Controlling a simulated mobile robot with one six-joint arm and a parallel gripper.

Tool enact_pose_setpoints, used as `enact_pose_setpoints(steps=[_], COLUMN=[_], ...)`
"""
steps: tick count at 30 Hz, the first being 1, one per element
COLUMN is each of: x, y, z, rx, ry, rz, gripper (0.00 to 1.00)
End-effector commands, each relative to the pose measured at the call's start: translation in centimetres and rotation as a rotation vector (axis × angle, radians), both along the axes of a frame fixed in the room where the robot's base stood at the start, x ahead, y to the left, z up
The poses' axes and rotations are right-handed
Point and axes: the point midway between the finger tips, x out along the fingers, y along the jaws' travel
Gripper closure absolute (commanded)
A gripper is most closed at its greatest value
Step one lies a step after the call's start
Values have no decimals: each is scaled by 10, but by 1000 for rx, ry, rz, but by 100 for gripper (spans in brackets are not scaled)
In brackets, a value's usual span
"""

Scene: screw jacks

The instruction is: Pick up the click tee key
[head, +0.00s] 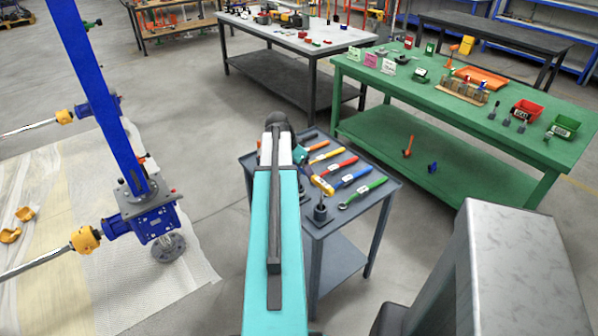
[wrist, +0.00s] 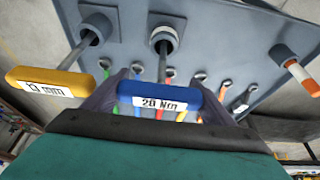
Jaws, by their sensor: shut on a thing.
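The click tee key (wrist: 158,97) has a blue cross handle labelled 20 Nm, and it sits in the centre of the wrist view. My gripper (wrist: 162,92) is shut on this handle, with a dark finger at each end of it. The key's steel shaft runs from the handle to a round grey holder (wrist: 167,37) on the cart. I cannot tell how deep the shaft sits in it. In the head view my own arm hides most of the gripper and the blue key.
The grey cart (head: 384,176) carries several coloured wrenches, including a green one (head: 362,193), close beyond the gripper. A white-and-orange handle (wrist: 301,76) is at right in the wrist view. A green table (head: 450,110) stands behind, and a blue screw jack (head: 145,215) stands at left.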

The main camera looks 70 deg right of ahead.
Motion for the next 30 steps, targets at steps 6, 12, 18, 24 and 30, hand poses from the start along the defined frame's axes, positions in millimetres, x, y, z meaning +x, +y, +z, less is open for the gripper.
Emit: enact_pose_setpoints(steps=[6,12,18,24,30], x=[0,0,0,0,0], y=[0,-1,-1,-1,-1], z=[1,9,27,53,77], rx=[-1,-1,-3,-3,-2], ry=[1,0,-1,-1,-1], rz=[0,0,0,-1,-1], gripper=[62,62,62,62,62])
